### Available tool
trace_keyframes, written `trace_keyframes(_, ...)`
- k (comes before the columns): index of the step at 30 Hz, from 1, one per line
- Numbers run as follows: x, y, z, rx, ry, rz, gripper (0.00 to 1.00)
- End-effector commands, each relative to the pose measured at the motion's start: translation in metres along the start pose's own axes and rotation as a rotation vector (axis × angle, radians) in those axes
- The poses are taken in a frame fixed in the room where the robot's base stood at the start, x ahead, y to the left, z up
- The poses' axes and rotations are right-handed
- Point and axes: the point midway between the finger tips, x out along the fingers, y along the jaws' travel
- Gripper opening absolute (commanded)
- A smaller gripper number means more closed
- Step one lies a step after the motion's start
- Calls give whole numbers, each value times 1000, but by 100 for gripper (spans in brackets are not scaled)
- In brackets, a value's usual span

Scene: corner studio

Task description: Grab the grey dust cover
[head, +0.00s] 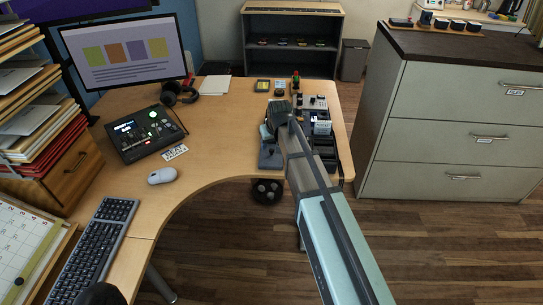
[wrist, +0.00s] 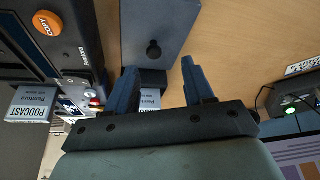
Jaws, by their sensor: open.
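A grey flat-faced piece (head: 266,162) with a small dark knob lies near the front of the desk, left of the equipment row; I take it for the dust cover. In the wrist view the grey cover (wrist: 150,18) is at the top, with its black knob (wrist: 154,50) just beyond the fingertips. My gripper (wrist: 158,68) is open, its two dark blue fingers apart. In the head view my gripper (head: 270,128) is over the desk beside the cover, partly hidden by my arm. A small labelled dark block (wrist: 150,98) shows between the fingers, apparently behind them.
A dark device with an orange button (wrist: 47,22) and a box labelled "PODCAST" (wrist: 30,105) are to the left in the wrist view. The desk (head: 220,120) is clear left of the cover. A control panel (head: 143,133) and monitor (head: 122,52) stand farther left.

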Motion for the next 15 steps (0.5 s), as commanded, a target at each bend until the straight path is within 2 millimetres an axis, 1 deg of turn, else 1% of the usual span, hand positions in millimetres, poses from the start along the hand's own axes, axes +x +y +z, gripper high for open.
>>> trace_keyframes(5,5,1,0,0,0,0,52)
trace_keyframes(7,10,2,1,0,-1,0,52)
trace_keyframes(11,24,6,2,1,-2,0,52)
trace_keyframes(15,43,8,3,0,-3,0,52)
